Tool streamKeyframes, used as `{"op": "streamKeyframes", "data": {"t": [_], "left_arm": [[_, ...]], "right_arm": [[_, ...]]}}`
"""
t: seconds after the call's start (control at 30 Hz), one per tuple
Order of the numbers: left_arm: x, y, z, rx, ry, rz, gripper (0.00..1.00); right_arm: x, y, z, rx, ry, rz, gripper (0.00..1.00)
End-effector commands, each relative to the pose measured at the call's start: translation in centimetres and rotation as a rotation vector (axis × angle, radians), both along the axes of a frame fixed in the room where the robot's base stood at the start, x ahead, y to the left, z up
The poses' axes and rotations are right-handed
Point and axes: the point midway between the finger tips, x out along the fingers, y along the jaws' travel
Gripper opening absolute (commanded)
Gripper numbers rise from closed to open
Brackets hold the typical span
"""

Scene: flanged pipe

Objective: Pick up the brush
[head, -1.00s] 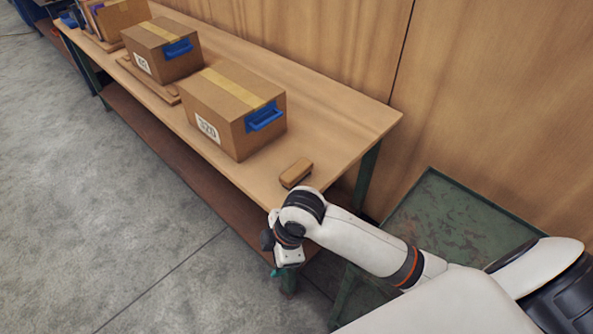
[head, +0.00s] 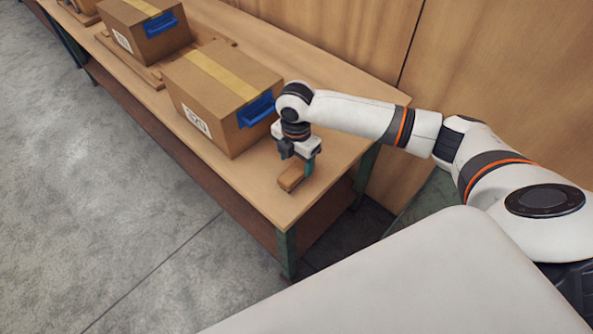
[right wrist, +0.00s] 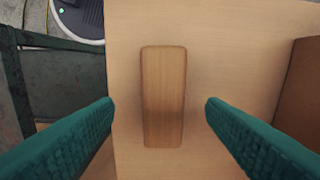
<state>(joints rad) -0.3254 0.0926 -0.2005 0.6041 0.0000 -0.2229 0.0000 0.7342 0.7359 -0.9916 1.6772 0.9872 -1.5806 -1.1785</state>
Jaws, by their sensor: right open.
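The brush (head: 290,178) is a small wooden block with rounded ends lying on the near end of the wooden table. In the right wrist view the brush (right wrist: 164,97) lies lengthwise between the two green fingers. My right gripper (head: 308,168) points down above the brush, and one finger hides part of it in the head view. In the right wrist view my right gripper (right wrist: 160,108) is open, with a gap on both sides of the brush, and holds nothing. My left gripper is not in view.
A cardboard box (head: 205,110) with a blue handle stands close beside my right gripper on the table (head: 268,202). Another box (head: 140,35) is farther along. A wooden wall (head: 340,35) runs behind. The table's near edge lies close to the brush.

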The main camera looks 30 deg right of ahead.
Motion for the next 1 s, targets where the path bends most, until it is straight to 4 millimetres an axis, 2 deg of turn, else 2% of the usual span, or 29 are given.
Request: {"op": "streamKeyframes", "data": {"t": [0.1,0.3,0.37,0.5,0.73,0.77,1.0], "left_arm": [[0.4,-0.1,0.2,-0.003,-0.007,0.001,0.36],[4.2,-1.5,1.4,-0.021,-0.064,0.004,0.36],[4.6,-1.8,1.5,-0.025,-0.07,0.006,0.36],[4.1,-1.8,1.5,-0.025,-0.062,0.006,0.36],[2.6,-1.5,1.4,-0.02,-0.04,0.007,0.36],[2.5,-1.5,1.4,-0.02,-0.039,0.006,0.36],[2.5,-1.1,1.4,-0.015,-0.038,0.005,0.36]], "right_arm": [[0.0,0.0,-0.7,-0.001,0.0,-0.001,0.65],[-0.2,0.2,-3.3,-0.001,0.002,-0.001,0.65],[-0.2,0.2,-4.3,-0.001,0.002,-0.002,0.65],[-0.1,0.2,-5.5,-0.002,-0.002,-0.001,0.65],[-0.1,0.2,-5.8,-0.001,-0.003,0.0,0.65],[-0.1,0.2,-5.8,-0.001,-0.003,0.0,0.62],[-0.1,0.2,-5.7,-0.001,-0.003,-0.001,0.23]]}}
